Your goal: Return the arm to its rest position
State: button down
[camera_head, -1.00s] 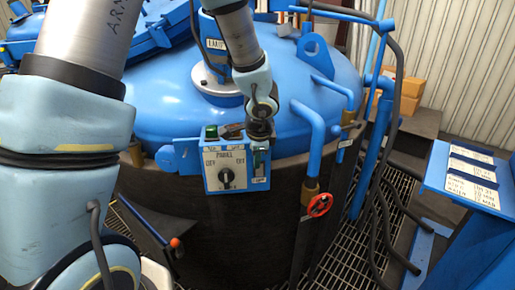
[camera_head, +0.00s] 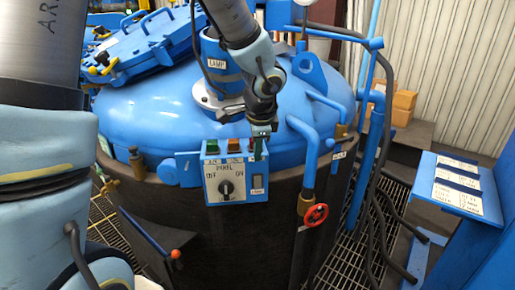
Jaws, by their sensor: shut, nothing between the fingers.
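My arm reaches in from the left and comes down from the top middle, in front of the blue furnace lid (camera_head: 160,115). My gripper (camera_head: 260,152) points down at the upper right of the grey control panel (camera_head: 212,178). It is shut and empty. It overlaps the panel's top edge in the picture; I cannot tell whether it touches. The panel has a black rotary knob (camera_head: 226,188) between OFF and ON labels, a green button (camera_head: 212,147), an orange-red one (camera_head: 234,146) and a dark rocker switch (camera_head: 258,182).
A blue pipe (camera_head: 311,150) with a red handwheel (camera_head: 316,214) stands right of the panel. Black hoses (camera_head: 378,215) hang farther right. A blue stand (camera_head: 490,230) with white label plates is at the right edge. A red-tipped lever (camera_head: 175,254) is at lower left.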

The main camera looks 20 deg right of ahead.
jog(key=shift+r, duration=0.25)
dwell(0.3)
jog(key=s+a+f+n+g, duration=0.1)
jog(key=s+a+n+g, duration=0.1)
jog(key=a+n, duration=1.8)
jog(key=s+a, duration=0.1)
jog(key=a, duration=0.9)
jog(key=shift+f+y, duration=0.15)
jog(key=shift+y, duration=0.25)
